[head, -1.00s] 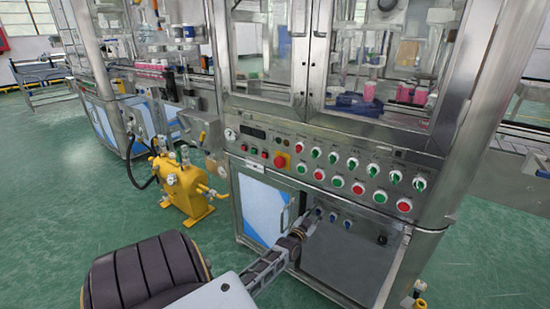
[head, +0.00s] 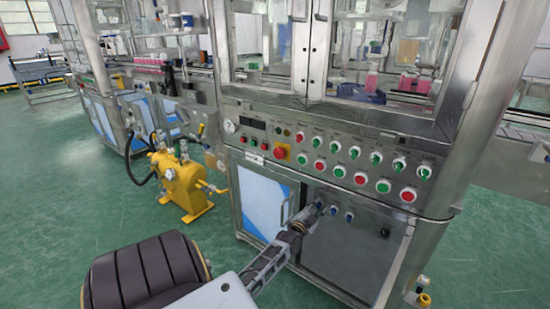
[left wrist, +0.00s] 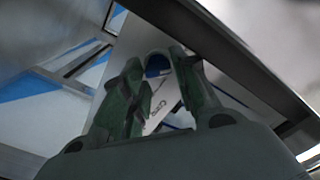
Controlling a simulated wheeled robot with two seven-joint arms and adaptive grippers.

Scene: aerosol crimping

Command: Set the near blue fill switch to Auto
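The blue fill switches sit in a row on the lower grey panel of the machine. The one nearest my left gripper (head: 313,212) is partly covered by the fingers in the head view. Two more blue knobs, a middle one (head: 333,210) and a right one (head: 349,217), show beside it. In the left wrist view a blue knob (left wrist: 157,65) on a pale label plate lies between the two fingertips. The fingers stand apart on either side of it; I cannot tell whether they touch it. The knob's setting is too small to read. My right gripper is not in view.
Above is a sloped panel with several red and green buttons (head: 361,178) and a red emergency stop (head: 280,152). A blue-and-white cabinet door with a handle (head: 284,211) is left of the gripper. A yellow pump unit (head: 180,183) stands on the open green floor.

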